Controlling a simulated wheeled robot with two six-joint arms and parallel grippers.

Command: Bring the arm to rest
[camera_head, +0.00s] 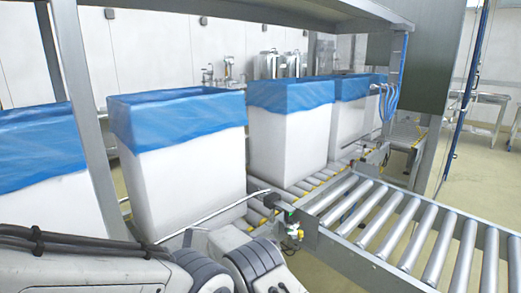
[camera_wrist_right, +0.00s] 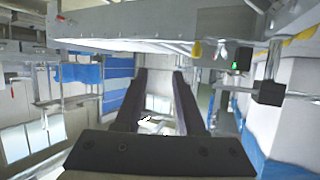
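My right gripper (camera_wrist_right: 160,78) shows in the right wrist view as two long dark fingers. They stand apart, and I see nothing held between them. In the head view, part of my grey arm with dark cables crosses the bottom left. Dark ridged parts show at its end near the bottom edge, but I cannot make out fingertips there. My arm is in front of the conveyor and the lined boxes. I cannot make out my left gripper in either view.
Tall white boxes with blue liners, such as the near one (camera_head: 190,170) and the one behind it (camera_head: 290,135), stand on a conveyor line. A roller conveyor (camera_head: 410,228) fills the lower right. A metal frame post (camera_head: 82,110) rises at left. Open floor (camera_head: 482,160) shows at far right.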

